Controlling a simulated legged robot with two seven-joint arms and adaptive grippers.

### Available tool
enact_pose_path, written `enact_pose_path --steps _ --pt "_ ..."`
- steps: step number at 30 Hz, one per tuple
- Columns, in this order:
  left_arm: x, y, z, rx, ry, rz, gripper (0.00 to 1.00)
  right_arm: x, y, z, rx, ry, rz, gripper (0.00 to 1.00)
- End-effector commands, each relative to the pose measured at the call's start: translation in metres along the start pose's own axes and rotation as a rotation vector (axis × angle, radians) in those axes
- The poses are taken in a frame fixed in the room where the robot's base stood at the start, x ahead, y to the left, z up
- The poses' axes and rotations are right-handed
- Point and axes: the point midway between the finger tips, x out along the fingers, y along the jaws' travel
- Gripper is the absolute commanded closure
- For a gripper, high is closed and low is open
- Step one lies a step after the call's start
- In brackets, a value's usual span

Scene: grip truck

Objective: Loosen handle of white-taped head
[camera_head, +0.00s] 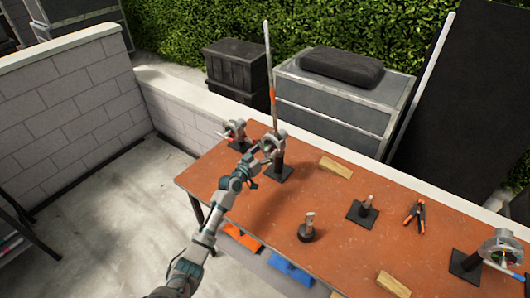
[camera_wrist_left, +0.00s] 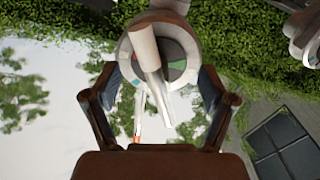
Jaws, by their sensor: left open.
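My left gripper (camera_head: 262,160) reaches over the far left of the orange table (camera_head: 325,205), close to a grey round grip head (camera_head: 273,144) on a black-based stand. In the left wrist view my open left gripper (camera_wrist_left: 158,75) has one finger on each side of a pale handle (camera_wrist_left: 152,60). The handle stands in front of the round head (camera_wrist_left: 183,45), which has a whitish rim. Contact between fingers and handle cannot be told. A second head (camera_head: 234,130) is just left of the first, and a third (camera_head: 503,250) at the right end. White tape is too small to confirm.
A tall rod (camera_head: 269,70) rises by the near heads. Wooden blocks (camera_head: 336,167), a small post (camera_head: 367,203), another post (camera_head: 308,228) and an orange clamp (camera_head: 414,216) stand or lie on the table. A low wall (camera_head: 65,105) is at left.

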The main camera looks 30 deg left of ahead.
Motion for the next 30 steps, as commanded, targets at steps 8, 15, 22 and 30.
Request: enact_pose_path --steps 8,15,22,30 --pt "-0.020 -0.001 0.001 0.001 -0.001 0.000 0.17 0.000 0.002 0.000 -0.002 0.001 0.002 0.46" --pt "-0.075 -0.002 0.003 0.001 -0.004 -0.001 0.17 0.000 0.001 0.000 0.000 0.001 0.001 0.46" --pt "-0.110 -0.002 0.003 0.000 -0.003 -0.001 0.17 0.000 0.000 0.000 0.000 0.000 0.000 0.46" --pt "-0.119 -0.002 0.002 -0.001 -0.001 0.000 0.17 0.000 0.000 0.000 0.000 0.000 0.000 0.46"
